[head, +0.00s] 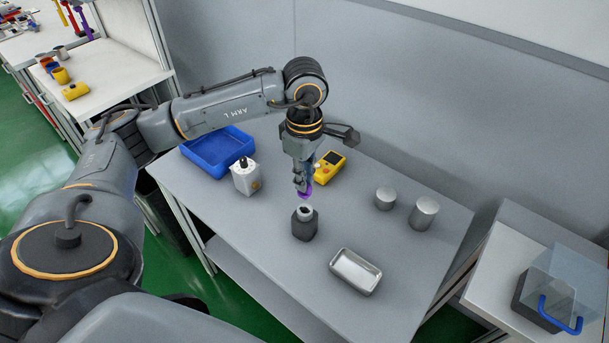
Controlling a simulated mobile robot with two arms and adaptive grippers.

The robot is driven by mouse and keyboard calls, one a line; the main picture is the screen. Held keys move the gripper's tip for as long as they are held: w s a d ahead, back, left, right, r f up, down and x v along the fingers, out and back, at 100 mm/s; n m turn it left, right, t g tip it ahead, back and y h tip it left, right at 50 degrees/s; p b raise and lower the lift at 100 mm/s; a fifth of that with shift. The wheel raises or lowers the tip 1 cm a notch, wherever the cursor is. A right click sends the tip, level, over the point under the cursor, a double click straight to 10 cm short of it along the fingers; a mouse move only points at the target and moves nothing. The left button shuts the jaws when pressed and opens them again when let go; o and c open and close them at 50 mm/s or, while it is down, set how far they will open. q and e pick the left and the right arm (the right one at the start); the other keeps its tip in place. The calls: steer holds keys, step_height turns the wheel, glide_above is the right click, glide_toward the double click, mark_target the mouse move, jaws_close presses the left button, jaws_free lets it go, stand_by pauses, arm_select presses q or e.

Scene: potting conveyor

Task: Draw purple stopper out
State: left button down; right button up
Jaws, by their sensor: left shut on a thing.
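My left gripper (302,188) points down over the grey table and is shut on the purple stopper (304,194). The stopper shows as a small purple piece between and below the fingertips. Right under it stands a dark grey bottle (304,227) with a light neck, upright on the table. The stopper appears just above the bottle's mouth; whether its lower end is fully clear of the neck is too small to tell. My right gripper is not in view.
On the table (400,282) are a blue tray (236,164), a white bottle with black cap (246,178), a yellow device (328,168), two metal cylinders (385,198) and a metal dish (356,271). A clear-lidded box (560,285) stands on the right-hand bench.

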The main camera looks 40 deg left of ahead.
arm_select(q)
steer(key=shift+r+p, duration=1.7)
steer(key=shift+r, duration=1.65)
